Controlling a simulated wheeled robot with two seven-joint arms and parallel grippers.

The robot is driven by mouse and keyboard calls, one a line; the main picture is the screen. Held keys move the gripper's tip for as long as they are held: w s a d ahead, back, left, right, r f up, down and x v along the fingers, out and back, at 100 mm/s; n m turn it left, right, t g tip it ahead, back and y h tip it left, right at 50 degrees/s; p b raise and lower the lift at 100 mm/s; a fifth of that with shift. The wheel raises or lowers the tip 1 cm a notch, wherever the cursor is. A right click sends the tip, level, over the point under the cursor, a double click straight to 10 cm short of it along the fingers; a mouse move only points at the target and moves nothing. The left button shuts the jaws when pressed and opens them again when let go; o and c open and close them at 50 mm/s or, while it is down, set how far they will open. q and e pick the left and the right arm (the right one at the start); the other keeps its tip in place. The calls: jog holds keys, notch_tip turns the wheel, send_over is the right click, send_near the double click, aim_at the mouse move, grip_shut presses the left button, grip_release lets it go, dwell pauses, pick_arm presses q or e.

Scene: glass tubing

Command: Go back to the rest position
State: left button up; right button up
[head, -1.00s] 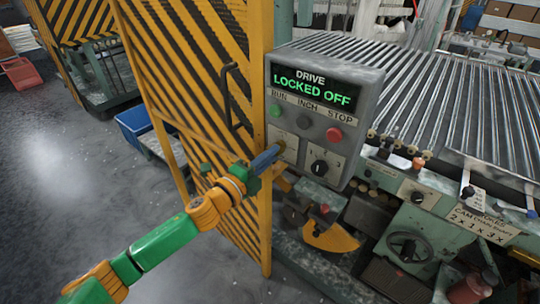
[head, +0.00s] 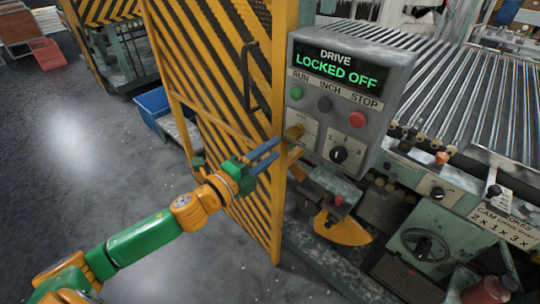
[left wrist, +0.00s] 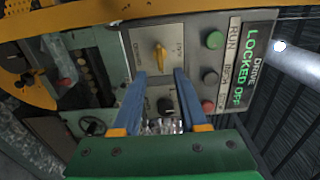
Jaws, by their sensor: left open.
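My left gripper (head: 263,158) is open and empty, its two blue fingers apart in front of the yellow striped guard door's edge. In the left wrist view the open fingers (left wrist: 160,78) point at the drive control box, clear of it. The control box (head: 375,118) shows a lit "DRIVE LOCKED OFF" display (head: 335,72). Its yellow switch (head: 294,132) sits on a pale plate and also shows between and beyond the fingertips in the left wrist view (left wrist: 159,56). A black knob (head: 338,155) is to its right. My right gripper is in neither view.
The striped guard door (head: 215,75) with a black handle (head: 247,75) stands beside my left arm. A roller bed (head: 460,85) and a green machine with a handwheel (head: 422,246) lie to the right. The grey floor (head: 70,150) at left is open.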

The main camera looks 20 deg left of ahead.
pick_arm(q)
jog(key=shift+s+a, duration=0.1)
jog(key=shift+s, duration=0.35)
jog(key=shift+w, duration=0.1)
jog(key=s+a+f+n+g+y, duration=0.2)
jog(key=a+f+n, duration=0.15)
jog(key=f, duration=0.65)
jog(key=s+a+f+n+g+y, duration=0.2)
jog(key=a+f+n+y, duration=0.15)
jog(key=f, duration=0.55)
jog(key=s+a+f+n+g+y, duration=0.1)
jog(key=s+a+f+n+g, duration=0.3)
jog(key=f, duration=0.6)
jog(key=s+d+f+n+g, duration=0.2)
jog(key=s+f+n, duration=0.1)
jog(key=s+f, duration=0.5)
jog(key=s+d+f+n+g, duration=0.2)
jog(key=s+d+f+n, duration=0.1)
jog(key=s+f, duration=0.55)
jog(key=s+d+f+n+g, duration=0.1)
jog(key=s+d+g, duration=0.1)
jog(key=s, duration=0.4)
jog(key=s+d+f+n+g, duration=0.1)
jog(key=s+d+f+g, duration=0.1)
jog(key=s, duration=0.5)
jog(key=shift+s+d+f+n, duration=0.15)
jog(key=shift+d+f+n, duration=0.1)
jog(key=shift+d+n, duration=0.25)
